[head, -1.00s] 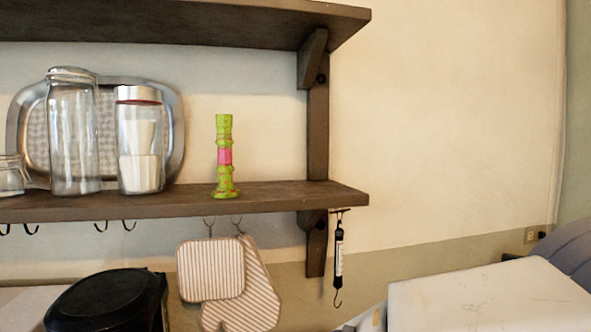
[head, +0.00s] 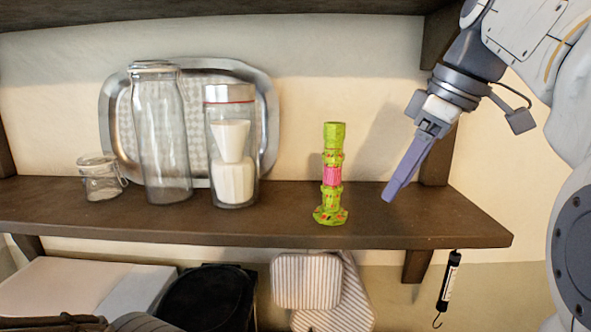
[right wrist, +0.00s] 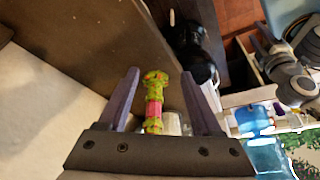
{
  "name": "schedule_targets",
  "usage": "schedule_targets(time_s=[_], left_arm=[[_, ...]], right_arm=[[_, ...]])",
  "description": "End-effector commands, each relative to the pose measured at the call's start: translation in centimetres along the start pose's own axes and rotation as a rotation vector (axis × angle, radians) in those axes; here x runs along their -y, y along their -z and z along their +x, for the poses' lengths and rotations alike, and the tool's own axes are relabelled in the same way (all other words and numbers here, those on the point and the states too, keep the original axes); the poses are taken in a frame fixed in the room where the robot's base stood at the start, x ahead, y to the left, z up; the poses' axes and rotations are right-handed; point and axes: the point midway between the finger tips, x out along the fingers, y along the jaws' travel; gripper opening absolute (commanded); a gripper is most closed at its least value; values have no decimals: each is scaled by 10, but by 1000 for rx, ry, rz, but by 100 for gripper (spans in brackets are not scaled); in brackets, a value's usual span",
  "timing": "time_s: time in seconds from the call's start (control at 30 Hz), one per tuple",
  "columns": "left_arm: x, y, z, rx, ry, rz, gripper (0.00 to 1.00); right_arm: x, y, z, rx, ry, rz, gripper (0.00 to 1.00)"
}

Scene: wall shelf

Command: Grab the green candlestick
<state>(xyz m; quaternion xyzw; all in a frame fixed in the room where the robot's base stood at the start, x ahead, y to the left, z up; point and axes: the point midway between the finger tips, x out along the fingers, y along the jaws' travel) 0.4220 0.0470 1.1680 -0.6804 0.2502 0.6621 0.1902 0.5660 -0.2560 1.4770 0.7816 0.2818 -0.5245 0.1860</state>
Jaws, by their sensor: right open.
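The green candlestick (head: 333,172), with a pink band in its middle, stands upright on the wooden shelf (head: 420,228). My right gripper (head: 390,192) is above the shelf, to the right of the candlestick and apart from it. In the right wrist view the candlestick (right wrist: 154,98) appears between the two fingers of my right gripper (right wrist: 165,78), which are spread open with nothing held.
A tall glass bottle (head: 162,135), a lidded jar (head: 231,150) and a small jar (head: 100,180) stand left of the candlestick. A silver tray (head: 268,120) leans behind them. Another shelf (head: 200,8) is above. Striped pot holders (head: 306,282) and a hanging scale (head: 449,285) are below.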

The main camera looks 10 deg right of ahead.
Motion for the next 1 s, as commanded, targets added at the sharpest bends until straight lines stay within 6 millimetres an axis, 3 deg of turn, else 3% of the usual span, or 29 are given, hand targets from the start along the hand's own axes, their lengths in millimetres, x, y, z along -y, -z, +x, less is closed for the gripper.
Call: schedule_targets(time_s=[0.3,0.57,0.87,1.0], left_arm=[[-1,1,-19,0,0,0,50],[-2,1,-25,0,0,1,50],[-3,2,-45,0,0,4,50],[-3,2,-47,0,0,5,50]], right_arm=[[-7,37,10,0,-8,12,66],[-8,56,19,-1,-9,17,66],[-7,102,37,0,-7,12,66],[-7,99,48,-1,-9,16,66]])
